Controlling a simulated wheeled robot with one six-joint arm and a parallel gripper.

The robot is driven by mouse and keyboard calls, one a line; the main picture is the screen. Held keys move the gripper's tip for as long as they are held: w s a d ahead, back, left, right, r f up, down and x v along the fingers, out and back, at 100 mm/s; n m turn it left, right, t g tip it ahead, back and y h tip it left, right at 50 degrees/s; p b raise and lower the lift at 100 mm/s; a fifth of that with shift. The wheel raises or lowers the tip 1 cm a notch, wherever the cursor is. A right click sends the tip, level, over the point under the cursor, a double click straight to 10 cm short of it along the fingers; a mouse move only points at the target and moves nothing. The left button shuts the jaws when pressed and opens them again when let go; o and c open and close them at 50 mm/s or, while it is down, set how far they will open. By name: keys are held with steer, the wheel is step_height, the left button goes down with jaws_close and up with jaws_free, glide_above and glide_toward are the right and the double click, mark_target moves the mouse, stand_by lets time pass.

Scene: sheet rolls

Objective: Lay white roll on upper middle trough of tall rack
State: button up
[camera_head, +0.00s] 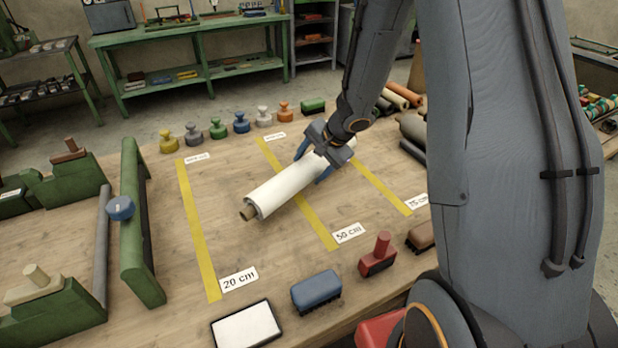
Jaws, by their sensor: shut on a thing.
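The white roll (283,190) is in the middle of the wooden table, slanting from lower left to upper right, with a brown core end showing at its lower left. My gripper (313,164) is shut on the roll near its upper right end, with one blue finger on each side. I cannot tell whether the roll touches the table or hangs just above it. I cannot make out the tall rack or its upper middle trough for sure. Several brown, orange and dark rolls (402,97) lie at the back right, partly hidden by my arm.
A green frame (138,225) with a blue knob (120,208) stands at the left, near green blocks (72,178). Several knobbed weights (241,122) line the back. Brushes (316,292) and a red stamp (378,256) lie in front. Yellow strips (199,235) mark the mostly clear middle.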

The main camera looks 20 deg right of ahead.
steer(key=shift+f+b, duration=0.75)
steer(key=shift+f, duration=0.9)
steer(key=o, duration=1.8)
steer(key=shift+f, duration=0.1)
steer(key=shift+o, duration=0.2)
